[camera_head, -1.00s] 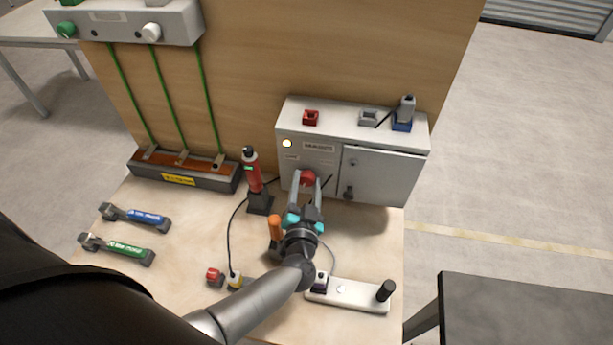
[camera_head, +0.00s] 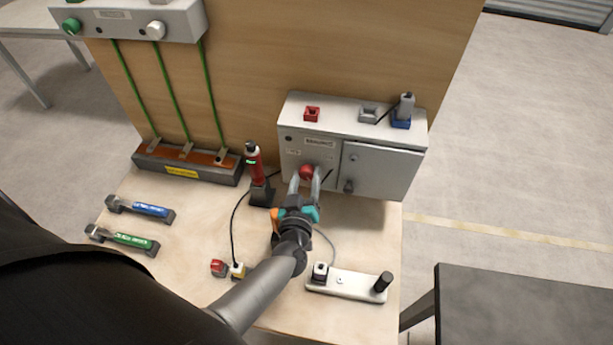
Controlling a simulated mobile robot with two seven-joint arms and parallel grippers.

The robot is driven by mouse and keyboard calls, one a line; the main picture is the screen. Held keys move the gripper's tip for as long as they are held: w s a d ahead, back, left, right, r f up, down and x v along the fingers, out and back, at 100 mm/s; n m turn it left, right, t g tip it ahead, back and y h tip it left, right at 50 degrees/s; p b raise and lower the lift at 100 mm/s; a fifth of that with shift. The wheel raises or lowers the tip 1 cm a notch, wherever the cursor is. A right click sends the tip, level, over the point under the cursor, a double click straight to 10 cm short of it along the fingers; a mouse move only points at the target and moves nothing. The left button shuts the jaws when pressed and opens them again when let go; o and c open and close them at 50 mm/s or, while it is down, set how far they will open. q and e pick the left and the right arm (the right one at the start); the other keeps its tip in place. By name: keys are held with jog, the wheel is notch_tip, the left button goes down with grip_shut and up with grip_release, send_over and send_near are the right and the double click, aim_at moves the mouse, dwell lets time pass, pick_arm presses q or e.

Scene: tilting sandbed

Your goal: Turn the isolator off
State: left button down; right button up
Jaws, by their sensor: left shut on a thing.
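The isolator is a red rotary knob (camera_head: 306,170) on the front of the grey cabinet (camera_head: 304,156). My left gripper (camera_head: 306,177) reaches it from the front, one finger on each side of the knob, and is shut on it. The fingers hide the knob's sides, and its exact turn angle is hard to tell. A small lamp (camera_head: 289,138) at the cabinet's upper left is dark. My right gripper is not in view.
A red tester (camera_head: 255,163) stands in a black holder just left of my gripper. A white board with a black post (camera_head: 384,281) lies at the front right. Blue (camera_head: 150,210) and green (camera_head: 133,241) handled tools lie at left.

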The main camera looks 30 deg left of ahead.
pick_arm(q)
jog(key=shift+n, duration=0.5)
jog(key=shift+c, duration=1.4)
grip_release()
jog(key=shift+s, duration=0.1)
jog(key=v, duration=1.5)
jog(key=shift+s+d+f, duration=0.1)
